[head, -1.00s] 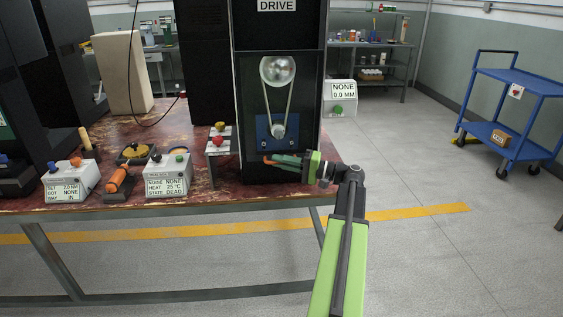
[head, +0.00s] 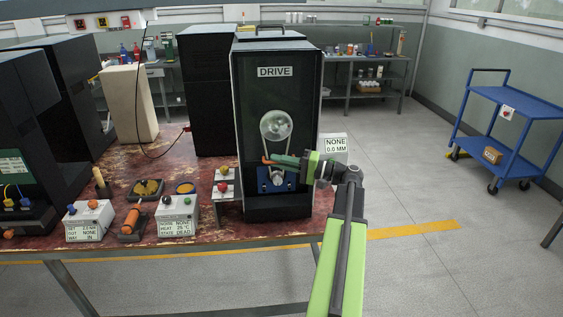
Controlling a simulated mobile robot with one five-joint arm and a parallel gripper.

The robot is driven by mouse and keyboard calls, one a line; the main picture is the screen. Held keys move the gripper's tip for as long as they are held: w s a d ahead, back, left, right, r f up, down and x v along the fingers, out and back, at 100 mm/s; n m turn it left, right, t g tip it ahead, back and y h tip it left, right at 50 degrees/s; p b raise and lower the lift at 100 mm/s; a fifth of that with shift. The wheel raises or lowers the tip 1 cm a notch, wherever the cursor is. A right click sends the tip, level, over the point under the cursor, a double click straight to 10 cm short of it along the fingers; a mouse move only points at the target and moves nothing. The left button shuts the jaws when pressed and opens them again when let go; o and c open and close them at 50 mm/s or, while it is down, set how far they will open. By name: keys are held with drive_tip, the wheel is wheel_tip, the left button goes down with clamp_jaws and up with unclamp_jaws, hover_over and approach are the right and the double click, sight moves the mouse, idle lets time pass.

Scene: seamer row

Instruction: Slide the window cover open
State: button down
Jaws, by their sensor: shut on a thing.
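The tall black cabinet labelled DRIVE (head: 275,72) stands on the bench in the head view. Its dark front window cover (head: 255,100) looks see-through. A round pulley (head: 276,125), a belt and a blue block (head: 277,181) show behind it. The cover's edges are hard to make out, so I cannot tell how far it is open. My gripper (head: 272,160) reaches in from the right, across the window's front between the pulley and the blue block. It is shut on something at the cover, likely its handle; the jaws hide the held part.
A white box reading NONE 0.0 MM (head: 335,146) stands right behind my wrist. A small stand with red and yellow buttons (head: 223,188) is left of the cabinet. Control boxes (head: 178,215) line the red bench (head: 240,232). Floor to the right is clear up to a blue cart (head: 500,125).

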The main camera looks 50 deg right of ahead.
sight(280, 119)
drive_tip(key=r+p, duration=1.2)
drive_tip(key=r, duration=0.3)
drive_tip(key=shift+a+r, duration=0.2)
drive_tip(key=shift+f, duration=0.1)
drive_tip(key=c, duration=1.5)
unclamp_jaws()
drive_tip(key=shift+a, duration=0.15)
drive_tip(key=shift+d, duration=0.2)
drive_tip(key=shift+s+d, duration=0.1)
drive_tip(key=shift+s, duration=0.15)
drive_tip(key=b+v, duration=0.1)
drive_tip(key=v, duration=1.6)
